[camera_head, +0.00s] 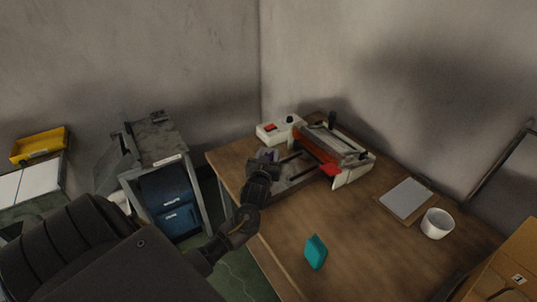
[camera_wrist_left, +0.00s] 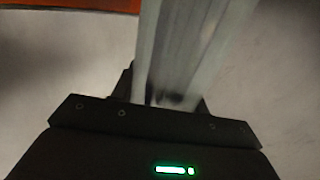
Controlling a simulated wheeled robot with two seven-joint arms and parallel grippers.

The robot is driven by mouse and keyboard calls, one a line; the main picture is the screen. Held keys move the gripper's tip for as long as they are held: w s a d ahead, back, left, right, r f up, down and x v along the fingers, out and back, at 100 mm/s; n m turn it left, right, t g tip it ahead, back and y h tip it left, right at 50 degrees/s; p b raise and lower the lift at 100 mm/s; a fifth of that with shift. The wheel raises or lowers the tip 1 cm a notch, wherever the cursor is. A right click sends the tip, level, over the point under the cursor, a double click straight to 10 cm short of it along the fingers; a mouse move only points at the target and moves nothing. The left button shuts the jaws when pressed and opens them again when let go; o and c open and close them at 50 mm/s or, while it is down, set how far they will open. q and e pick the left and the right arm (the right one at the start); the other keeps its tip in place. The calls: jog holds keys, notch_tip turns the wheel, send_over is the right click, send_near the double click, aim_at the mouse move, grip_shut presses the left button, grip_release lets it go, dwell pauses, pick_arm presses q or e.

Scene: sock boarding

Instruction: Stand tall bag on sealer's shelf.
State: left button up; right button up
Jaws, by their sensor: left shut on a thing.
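The sealer (camera_head: 335,148), with a red-orange body and white ends, stands at the back of the wooden table. Its grey metal shelf (camera_head: 290,180) reaches out to the front left. My left gripper (camera_head: 262,170) is at the shelf's left end. It is shut on the tall bag, a pale, see-through strip (camera_wrist_left: 180,50) rising from the fingers in the left wrist view. In the head view the bag is mostly hidden by the gripper; a small purple patch shows there. I cannot tell whether the bag touches the shelf. My right gripper is not in view.
A white control box (camera_head: 280,129) stands behind the shelf. A teal packet (camera_head: 316,252) stands near the table's front edge. A clipboard (camera_head: 405,199) and white cup (camera_head: 437,223) are at right, beside a cardboard box (camera_head: 508,265). A grey cabinet (camera_head: 162,175) stands left of the table.

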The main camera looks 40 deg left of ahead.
pick_arm(q)
jog(key=o, duration=1.2)
jog(key=shift+f, duration=0.1)
jog(key=shift+b+v, duration=1)
jog(key=shift+v, duration=5)
